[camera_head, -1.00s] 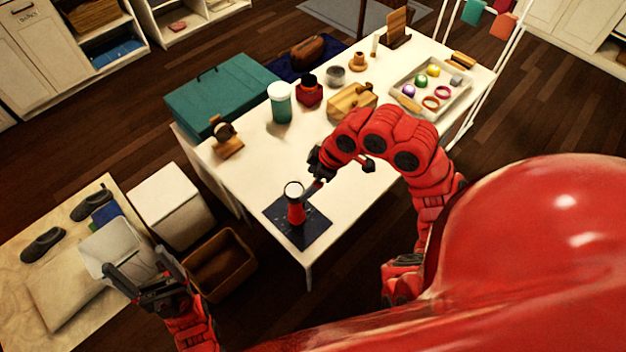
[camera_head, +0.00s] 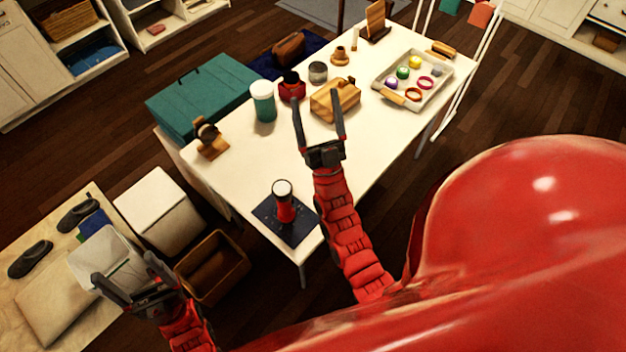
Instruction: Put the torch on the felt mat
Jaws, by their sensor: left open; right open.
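The torch (camera_head: 285,208) is red and black with a pale top face. It stands upright on the dark felt mat (camera_head: 296,232) at the near corner of the white table. My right gripper (camera_head: 318,104) is open and empty. It is beyond the torch, over the middle of the table near the wooden box, and apart from the torch. My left gripper (camera_head: 124,279) is open at the lower left, away from the table, in front of a pale bin.
The table (camera_head: 240,165) also holds a wooden box (camera_head: 335,98), a teal-and-white jar (camera_head: 263,100), a red bottle (camera_head: 291,88), a watch stand (camera_head: 209,138) and a tray (camera_head: 384,83) of small items. A teal case (camera_head: 200,97) is at the back left. A brown bin (camera_head: 212,268) stands below.

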